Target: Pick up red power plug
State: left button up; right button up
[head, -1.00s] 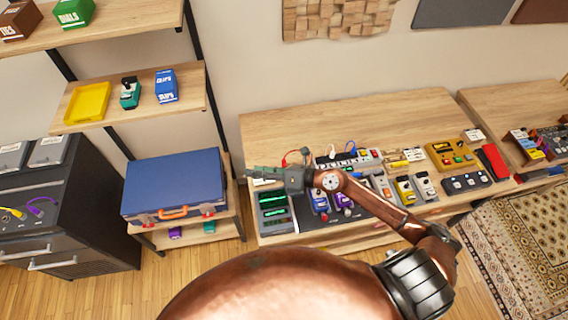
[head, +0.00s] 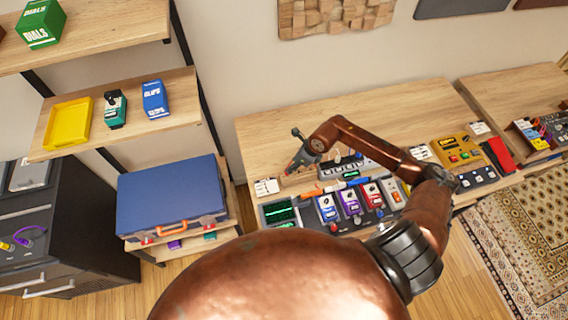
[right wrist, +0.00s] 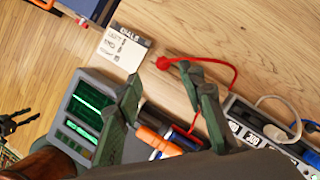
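The red power plug (right wrist: 163,63) lies on the bare wooden table top in the right wrist view. Its red cable curves away to the right, passing by one finger, toward the power strip (right wrist: 271,131). My right gripper (right wrist: 160,78) is open, with its two green-grey fingers apart and the plug near the gap by the right fingertip. I cannot tell whether that finger touches the plug or cable. In the head view my right gripper (head: 293,151) is over the table's left part, and the plug is hard to make out there.
A paper label (right wrist: 124,47) and a device with green screens (right wrist: 86,108) are beside the gripper. An orange-and-white marker-like object (head: 322,187) lies near a row of pedals (head: 350,203). A blue case (head: 172,194) stands left of the table. The table's back is clear.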

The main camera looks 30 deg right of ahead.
jog(key=p+x, duration=0.2)
jog(key=x, duration=0.3)
jog(key=shift+w+d+f, duration=0.1)
jog(key=shift+f, duration=0.05)
jog(key=shift+d+x, duration=0.2)
jog(key=shift+x, duration=0.8)
jog(key=shift+a+f, duration=0.2)
jog(key=shift+f, duration=0.05)
jog(key=c, duration=0.6)
jog(key=shift+c, duration=0.6)
pick_arm(q)
jog(key=s+r, duration=0.2)
jog(key=shift+s+a+r, duration=0.1)
jog(key=shift+s, duration=0.2)
pick_arm(e)
grip_shut()
